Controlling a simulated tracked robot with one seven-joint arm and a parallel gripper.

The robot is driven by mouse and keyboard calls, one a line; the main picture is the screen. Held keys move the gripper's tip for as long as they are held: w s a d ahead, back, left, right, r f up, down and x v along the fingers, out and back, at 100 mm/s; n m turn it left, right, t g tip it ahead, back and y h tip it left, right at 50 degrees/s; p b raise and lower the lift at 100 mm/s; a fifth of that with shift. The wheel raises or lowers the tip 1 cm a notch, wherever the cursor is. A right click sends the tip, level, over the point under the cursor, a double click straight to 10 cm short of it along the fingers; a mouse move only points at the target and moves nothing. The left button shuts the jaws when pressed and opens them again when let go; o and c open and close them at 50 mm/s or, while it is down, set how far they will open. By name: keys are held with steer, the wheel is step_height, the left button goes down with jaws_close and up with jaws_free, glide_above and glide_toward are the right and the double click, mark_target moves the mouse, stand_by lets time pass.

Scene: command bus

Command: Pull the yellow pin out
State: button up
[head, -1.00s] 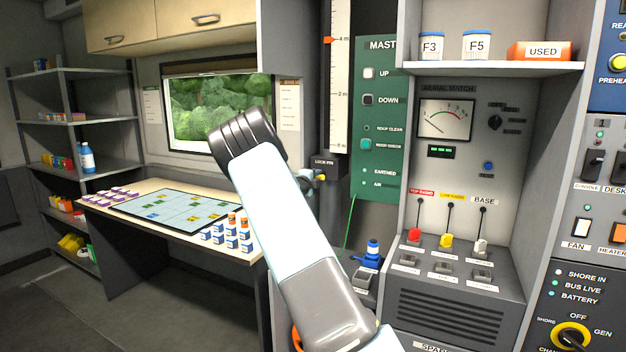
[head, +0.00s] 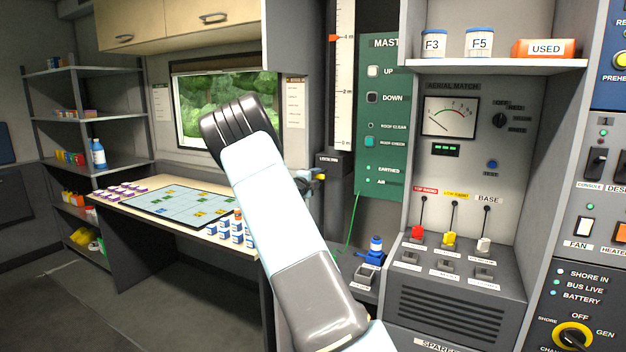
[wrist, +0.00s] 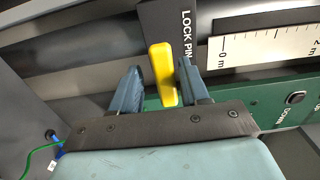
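The yellow pin (wrist: 163,72) shows in the wrist view below the LOCK PIN label, on the dark mast housing. My gripper (wrist: 160,82) is open, with one blue-grey finger on each side of the pin. Dark gaps show between the pin and both fingers, the right one narrower. In the head view the pin (head: 319,177) is a small yellow spot beside the dark lock pin block (head: 329,160). My arm covers part of that area, and my gripper's fingers show only in part there.
The green MAST panel (head: 382,120) and the white scale (head: 345,80) stand close to the pin. A green cable (head: 353,225) hangs below, near a blue connector (head: 375,247). A table with a map (head: 180,205) and small boxes lies to the left.

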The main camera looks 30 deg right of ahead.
steer(key=shift+r, duration=0.15)
steer(key=v, duration=1.3)
steer(key=shift+s+a, duration=0.25)
steer(key=shift+a, duration=0.05)
